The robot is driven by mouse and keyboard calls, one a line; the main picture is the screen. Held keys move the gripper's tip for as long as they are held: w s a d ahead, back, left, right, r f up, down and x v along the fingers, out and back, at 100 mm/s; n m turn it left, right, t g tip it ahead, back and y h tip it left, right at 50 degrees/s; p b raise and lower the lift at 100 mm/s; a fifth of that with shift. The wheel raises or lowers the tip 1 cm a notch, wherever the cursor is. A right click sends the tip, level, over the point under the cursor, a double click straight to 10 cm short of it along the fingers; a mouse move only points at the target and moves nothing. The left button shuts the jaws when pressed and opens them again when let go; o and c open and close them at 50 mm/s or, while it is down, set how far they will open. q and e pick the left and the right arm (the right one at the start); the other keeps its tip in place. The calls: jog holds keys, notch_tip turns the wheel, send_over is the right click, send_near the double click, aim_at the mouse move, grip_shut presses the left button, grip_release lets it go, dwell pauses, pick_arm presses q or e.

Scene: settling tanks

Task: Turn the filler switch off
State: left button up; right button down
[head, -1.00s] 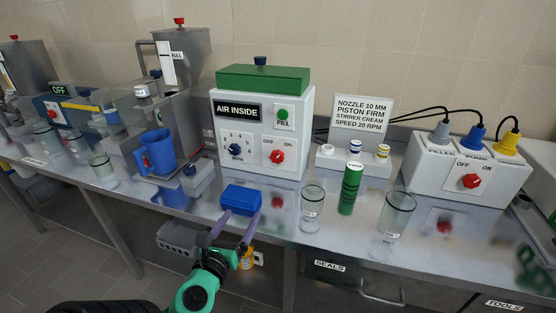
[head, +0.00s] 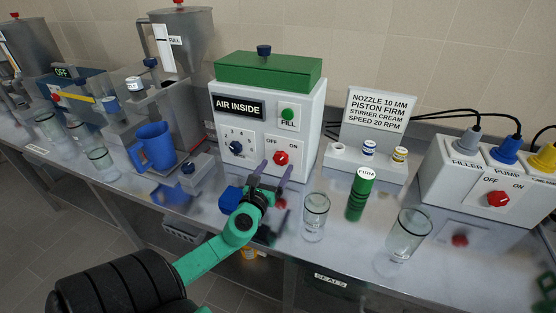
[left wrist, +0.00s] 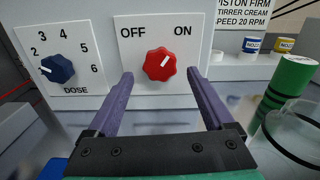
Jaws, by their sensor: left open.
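The white filler machine (head: 264,115) has a red switch knob (head: 281,158) with OFF at its left and ON at its right. In the left wrist view the red knob (left wrist: 160,64) has its white mark pointing up and right, toward ON. My left gripper (head: 275,168) is open and empty just in front of the knob. In the left wrist view its purple fingers (left wrist: 160,74) stand either side of the knob, apart from it. My right gripper is out of view.
A blue dose dial (left wrist: 57,69) is left of the knob. A blue block (head: 231,198) lies partly behind my gripper. A glass (head: 314,214) and a green cylinder (head: 360,193) stand to the right. A power box (head: 485,183) with another red switch stands at the far right.

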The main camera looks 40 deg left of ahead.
pick_arm(q)
jog(key=shift+x, duration=1)
jog(key=shift+w, duration=0.1)
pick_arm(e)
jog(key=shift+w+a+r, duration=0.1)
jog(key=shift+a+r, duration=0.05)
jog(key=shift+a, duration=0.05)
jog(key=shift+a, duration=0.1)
pick_arm(q)
grip_shut()
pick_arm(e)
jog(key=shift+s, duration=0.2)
